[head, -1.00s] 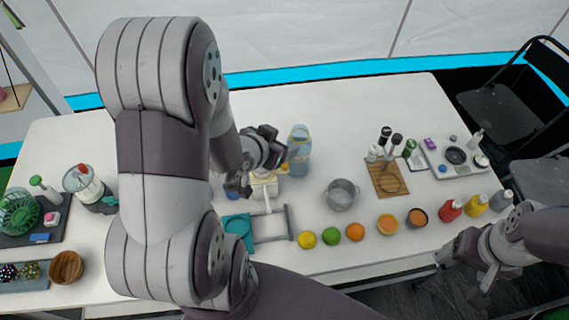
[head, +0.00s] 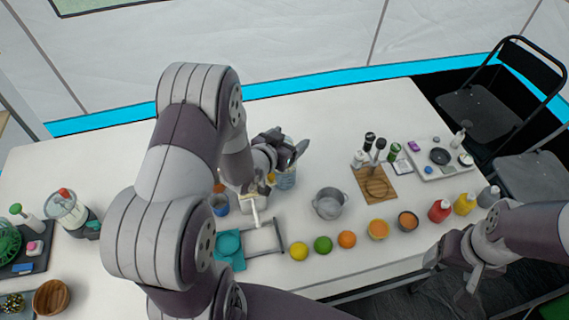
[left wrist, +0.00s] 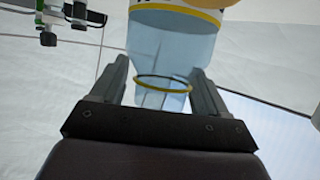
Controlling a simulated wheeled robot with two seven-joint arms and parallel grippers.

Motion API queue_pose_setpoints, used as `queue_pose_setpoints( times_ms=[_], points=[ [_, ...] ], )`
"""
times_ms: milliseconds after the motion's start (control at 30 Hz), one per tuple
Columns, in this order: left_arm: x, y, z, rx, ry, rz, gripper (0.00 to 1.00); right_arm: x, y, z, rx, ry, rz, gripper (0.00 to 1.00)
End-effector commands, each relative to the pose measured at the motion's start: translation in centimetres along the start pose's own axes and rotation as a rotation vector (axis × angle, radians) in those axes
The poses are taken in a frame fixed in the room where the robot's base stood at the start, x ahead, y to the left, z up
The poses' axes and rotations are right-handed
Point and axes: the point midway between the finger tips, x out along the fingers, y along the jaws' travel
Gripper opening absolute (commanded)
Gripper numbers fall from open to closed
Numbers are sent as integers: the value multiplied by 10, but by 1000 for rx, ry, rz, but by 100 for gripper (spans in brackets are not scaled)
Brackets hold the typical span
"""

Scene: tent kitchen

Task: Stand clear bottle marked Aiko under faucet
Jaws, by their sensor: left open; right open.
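The clear bluish bottle (head: 287,180) stands on the white table just right of the faucet, partly hidden by my left gripper (head: 296,152). In the left wrist view the bottle (left wrist: 172,45) fills the space between and beyond the two open fingers (left wrist: 160,92). It has a yellow ring and part of a dark-lettered label at the top edge; the name cannot be read. I cannot tell whether the fingers touch it. The white faucet (head: 254,207) stands left of the bottle, beside a metal rack. My right gripper (head: 470,277) hangs open and empty past the table's front edge.
A metal pot (head: 329,204) stands right of the bottle. Lemon, lime and orange fruits (head: 322,244) line the front edge. A teal item (head: 229,247) and a blue cup (head: 219,205) sit near the faucet. The table behind the bottle is clear.

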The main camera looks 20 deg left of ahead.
Motion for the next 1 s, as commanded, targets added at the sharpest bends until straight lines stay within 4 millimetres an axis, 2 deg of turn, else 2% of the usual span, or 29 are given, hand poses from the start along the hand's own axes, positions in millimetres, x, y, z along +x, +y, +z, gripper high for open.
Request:
queue_pose_setpoints(
  times_ms=[133, 167, 300, 367, 400, 667, 833, 933, 1000],
  points=[
    [0, 0, 0, 0, 0, 0, 75, 0, 0, 0, 0, 0, 0, 76],
    [0, 0, 0, 0, 0, 0, 72, 0, 0, 0, 0, 0, 0, 76],
    [0, 0, 0, 0, -1, 0, 26, 0, 0, 0, 0, 0, 0, 76],
    [0, 0, 0, 0, -1, 0, 7, 0, 0, 0, 0, 0, 0, 76],
    [0, 0, 0, 0, 0, 0, 0, 0, 0, 0, 0, 0, 0, 76],
    [-1, 0, -2, 1, -1, 0, 0, 0, 0, 0, 0, 0, 0, 76],
    [-9, 0, -20, 3, 2, 0, 0, -1, 0, 0, 0, 0, 0, 76],
    [-16, 0, -39, 3, 5, -1, 0, -2, 0, 0, 0, 0, 0, 76],
    [-17, 16, -46, 5, 3, 6, 0, 0, 0, 0, 0, 0, 0, 76]
  ],
)
